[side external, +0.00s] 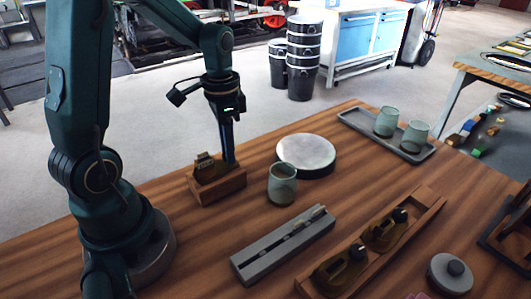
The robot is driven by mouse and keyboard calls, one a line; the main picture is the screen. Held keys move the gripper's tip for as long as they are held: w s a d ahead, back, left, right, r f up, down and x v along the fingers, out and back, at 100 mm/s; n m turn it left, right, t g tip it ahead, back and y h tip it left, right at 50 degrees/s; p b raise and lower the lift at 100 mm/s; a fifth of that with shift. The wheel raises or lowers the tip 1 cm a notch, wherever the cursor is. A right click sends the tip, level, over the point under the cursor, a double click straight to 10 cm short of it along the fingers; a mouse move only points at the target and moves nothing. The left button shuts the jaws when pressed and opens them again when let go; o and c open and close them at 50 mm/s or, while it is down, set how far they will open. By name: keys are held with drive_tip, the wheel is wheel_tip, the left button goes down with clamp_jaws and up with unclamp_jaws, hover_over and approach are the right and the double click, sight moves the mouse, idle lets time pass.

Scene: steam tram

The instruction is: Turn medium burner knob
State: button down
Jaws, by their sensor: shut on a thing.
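My gripper (230,158) points down at the small wooden box (220,188) left of centre. It is shut at the right side of a brown object (208,171) that sits in this box; the exact contact is too small to see. A round grey piece with a dark raised knob (455,267) stands at the lower right, well away from my gripper. I cannot tell from this view whether it is the medium burner knob, and I make out no burner labels.
A greenish cup (282,186) and a pale-topped round disc (306,152) stand right of my gripper. A grey slotted block (265,262) and a wooden tray (428,207) with brown objects lie nearer. A grey tray (352,119) holds two cups at the back.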

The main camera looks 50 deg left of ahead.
idle(0.4)
drive_tip(key=c, duration=0.9)
unclamp_jaws()
drive_tip(key=shift+r, duration=0.1)
drive_tip(key=shift+r, duration=2.5)
drive_tip(key=shift+d, duration=0.1)
drive_tip(key=s+d+r+n+t, duration=0.1)
drive_tip(key=s+d+t, duration=0.1)
drive_tip(key=d, duration=0.1)
drive_tip(key=s+d+r+t, duration=0.1)
drive_tip(key=s+d, duration=0.2)
drive_tip(key=d, duration=0.1)
drive_tip(key=s+d+r+n+t, duration=0.1)
drive_tip(key=s+d+r+t, duration=0.1)
drive_tip(key=d, duration=0.1)
drive_tip(key=shift+s+d+r+n+t, duration=0.1)
drive_tip(key=shift+s+d+n+t, duration=0.05)
drive_tip(key=shift+s+n+t, duration=0.2)
